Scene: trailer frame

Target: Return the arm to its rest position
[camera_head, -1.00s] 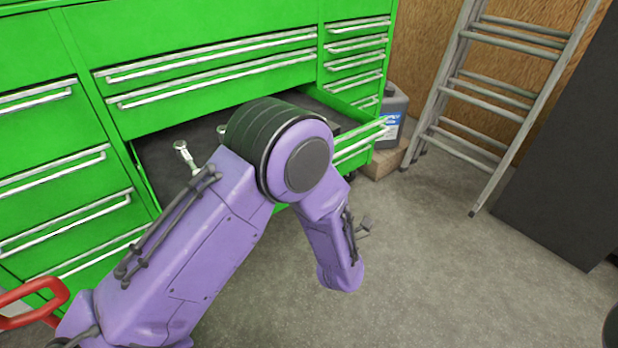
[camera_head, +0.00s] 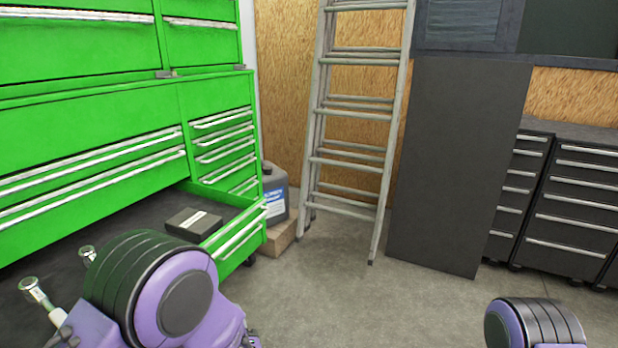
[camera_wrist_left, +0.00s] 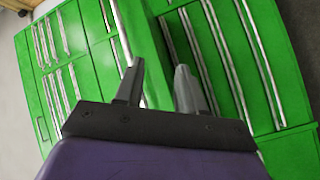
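My left gripper (camera_wrist_left: 159,66) shows in the left wrist view with its two dark fingers apart and nothing visible held between them. The green tool cabinet (camera_wrist_left: 95,60) shows tilted behind the fingers. In the head view my purple left arm (camera_head: 170,295) is bent at the lower left, in front of the open drawer, and its gripper is out of that view. My right arm's joint (camera_head: 535,322) shows at the lower right edge, and the right gripper is out of view.
The green cabinet (camera_head: 90,120) has an open drawer (camera_head: 235,237) holding a dark box (camera_head: 193,222) and metal tools (camera_head: 38,295). A jug (camera_head: 273,190), ladder (camera_head: 345,160), dark panel (camera_head: 455,165) and black drawer units (camera_head: 590,205) stand behind. The floor (camera_head: 370,305) ahead is clear.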

